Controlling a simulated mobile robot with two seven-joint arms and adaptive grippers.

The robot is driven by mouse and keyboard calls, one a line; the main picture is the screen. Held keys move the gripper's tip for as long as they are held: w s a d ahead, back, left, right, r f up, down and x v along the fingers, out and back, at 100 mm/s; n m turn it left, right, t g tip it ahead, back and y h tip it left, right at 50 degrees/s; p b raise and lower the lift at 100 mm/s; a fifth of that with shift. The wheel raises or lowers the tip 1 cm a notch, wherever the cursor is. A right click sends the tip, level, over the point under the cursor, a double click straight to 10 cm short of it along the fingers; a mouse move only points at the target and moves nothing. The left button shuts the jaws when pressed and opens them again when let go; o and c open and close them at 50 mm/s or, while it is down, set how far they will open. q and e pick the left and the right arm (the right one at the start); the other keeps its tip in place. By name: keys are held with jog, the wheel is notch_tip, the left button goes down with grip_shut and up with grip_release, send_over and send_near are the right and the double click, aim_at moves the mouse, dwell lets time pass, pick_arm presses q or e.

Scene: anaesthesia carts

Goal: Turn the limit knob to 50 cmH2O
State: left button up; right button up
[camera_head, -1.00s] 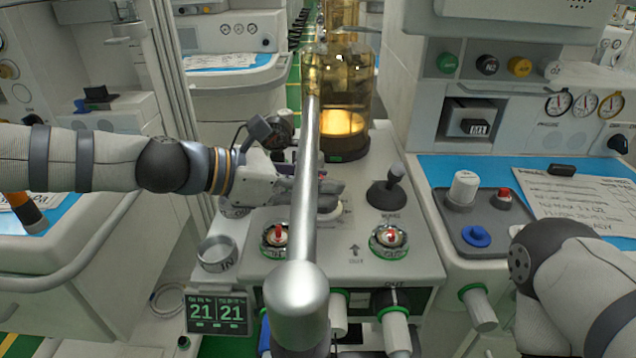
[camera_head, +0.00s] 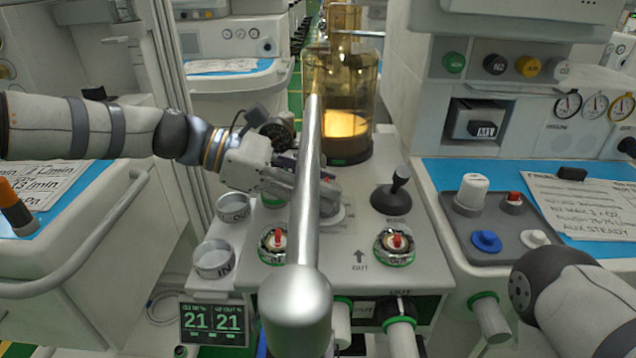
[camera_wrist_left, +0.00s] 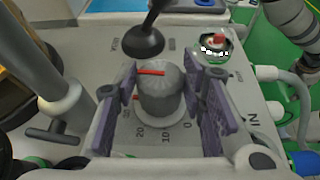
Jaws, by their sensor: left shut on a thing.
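The limit knob (camera_wrist_left: 160,98) is a grey ridged cylinder with a red line across its top, seen in the left wrist view. It stands on a pale round dial; the marks 20 and 10 are readable on its near side. In the head view my left gripper (camera_head: 318,190) reaches the machine top, partly behind the silver pole, which hides most of the knob.
The silver pole (camera_head: 305,200) rises in front of the machine. A black lever (camera_head: 393,192) stands right of the knob. Two red-topped valves (camera_head: 274,244) (camera_head: 395,244) sit nearer. A glass canister (camera_head: 345,105) stands behind. My right forearm shows lower right, its gripper out of view.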

pick_arm(q)
jog(key=o, duration=1.2)
jog(key=v, duration=1.2)
